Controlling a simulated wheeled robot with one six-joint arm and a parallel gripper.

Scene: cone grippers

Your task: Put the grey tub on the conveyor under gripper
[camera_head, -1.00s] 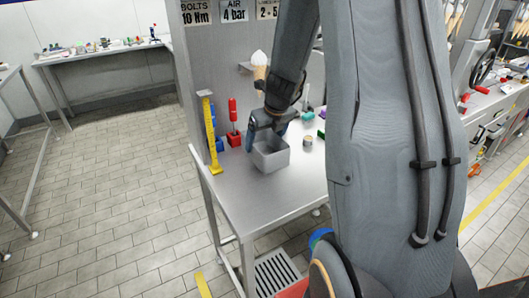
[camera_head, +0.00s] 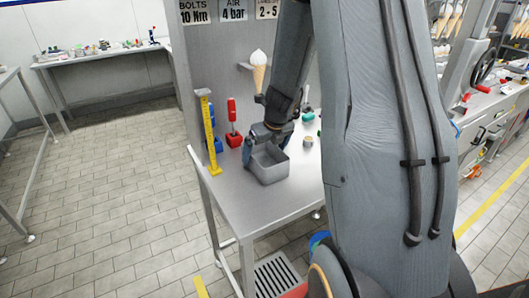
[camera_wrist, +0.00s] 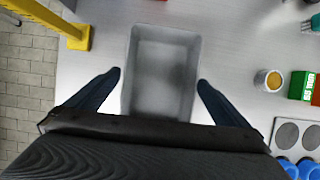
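The grey tub (camera_head: 270,168) stands upright on the steel table, near its left part. It looks empty; it also shows in the wrist view (camera_wrist: 163,70). My gripper (camera_wrist: 160,82) is open, with one dark blue finger on each side of the tub. Both fingers look apart from the tub's walls. In the head view my gripper (camera_head: 266,140) is over the far side of the tub. No conveyor can be made out for sure in these frames.
A yellow upright gauge (camera_head: 210,140) and a red block with a red-handled tool (camera_head: 233,138) stand left of the tub. A small round tin (camera_wrist: 268,80) and a green box (camera_wrist: 301,86) lie to the right. An ice cream cone (camera_head: 259,72) is on the wall panel behind.

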